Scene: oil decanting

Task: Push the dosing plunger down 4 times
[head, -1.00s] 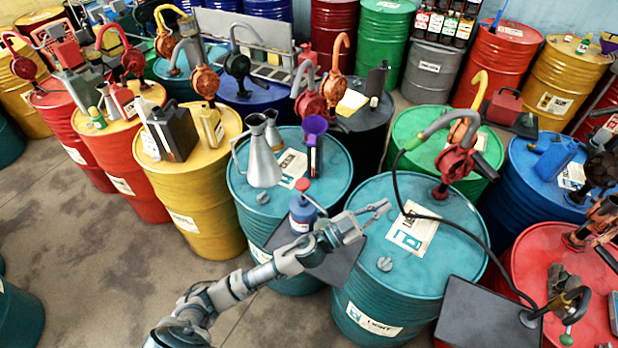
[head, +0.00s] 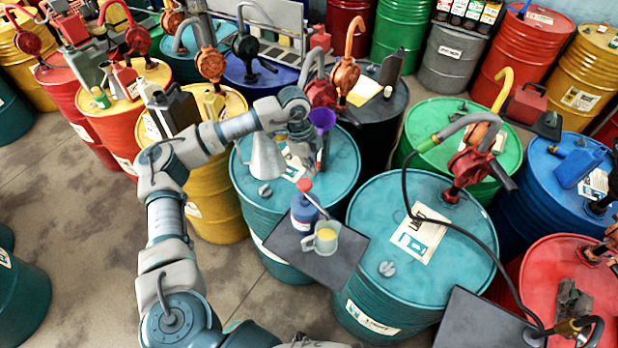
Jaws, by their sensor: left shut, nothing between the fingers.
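The dosing bottle (head: 304,213) is blue with a pale label. It stands upright on a dark shelf (head: 346,258) in front of a teal drum. Its red plunger head (head: 304,185) is on top, with a thin spout running down to the right. A clear mug (head: 325,238) with yellow liquid stands beside the bottle, near the spout's end. My left gripper (head: 304,164) points down just above the plunger head, shut and empty; whether it touches the plunger I cannot tell. My right gripper is out of view.
A metal jug (head: 264,158) and a purple funnel (head: 322,120) stand on the teal drum (head: 342,178) close behind my gripper. A second teal drum (head: 460,235) with a pump and black hose is on the right. Open floor (head: 80,240) lies at the left.

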